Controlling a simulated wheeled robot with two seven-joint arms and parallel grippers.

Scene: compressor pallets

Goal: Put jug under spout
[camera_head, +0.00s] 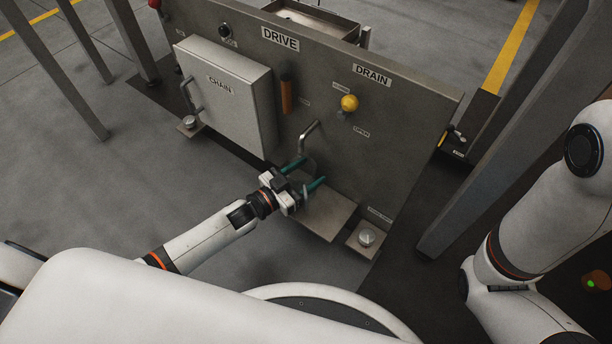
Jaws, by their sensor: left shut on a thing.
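The spout (308,136) is a bent metal pipe on the grey panel, below the DRAIN label. My left gripper (306,176), with teal fingers, is just below the spout, close to the panel. It is shut on a grey, partly see-through thing, which seems to be the jug (308,170). The fingers and wrist hide much of it. The jug is low in front of the panel, over or on a metal shelf (327,219); I cannot tell whether it touches the shelf. My right gripper is out of view; only that arm shows at right.
A yellow knob (349,103) sits on the panel above an OPEN label. A CHAIN box (226,95) stands out at left, beside an orange handle (286,96). A small ledge with a round metal button (366,237) lies right of the shelf. Grey posts (480,180) stand at right.

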